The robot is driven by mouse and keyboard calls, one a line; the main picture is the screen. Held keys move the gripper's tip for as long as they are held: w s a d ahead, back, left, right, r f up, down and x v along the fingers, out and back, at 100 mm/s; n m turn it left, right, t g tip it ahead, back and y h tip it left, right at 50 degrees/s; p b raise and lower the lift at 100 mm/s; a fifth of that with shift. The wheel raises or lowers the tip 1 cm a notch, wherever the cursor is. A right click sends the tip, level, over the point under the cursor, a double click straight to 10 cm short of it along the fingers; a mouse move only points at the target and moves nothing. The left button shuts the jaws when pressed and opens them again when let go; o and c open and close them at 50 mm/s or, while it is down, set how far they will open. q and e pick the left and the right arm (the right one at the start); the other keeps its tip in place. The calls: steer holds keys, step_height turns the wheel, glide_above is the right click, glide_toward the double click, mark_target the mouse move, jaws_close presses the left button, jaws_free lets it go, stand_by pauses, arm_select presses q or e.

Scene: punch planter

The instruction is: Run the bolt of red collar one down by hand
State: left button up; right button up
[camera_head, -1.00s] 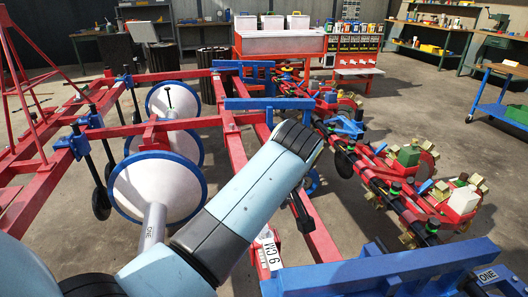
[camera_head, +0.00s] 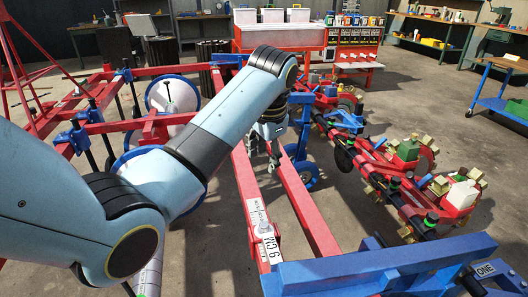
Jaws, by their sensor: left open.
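My left arm reaches in from the left and bends down over the red frame beams. My left gripper (camera_head: 273,160) hangs below its wrist beside the long red beam (camera_head: 243,185), small and dark in this view. It is open, and nothing shows between its fingers. I cannot pick out red collar one or its bolt with certainty. My right gripper is not in view.
Red row units (camera_head: 462,192) with green and white parts line the dark bar at right. White discs with blue rims (camera_head: 165,95) are at left. Open concrete floor (camera_head: 485,145) lies to the right.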

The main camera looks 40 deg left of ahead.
arm_select(q)
steer(key=m, duration=0.6)
steer(key=r+m+h, duration=0.1)
steer(key=m, duration=0.2)
steer(key=shift+s+d+g, duration=0.1)
steer(key=shift+s+g, duration=0.3)
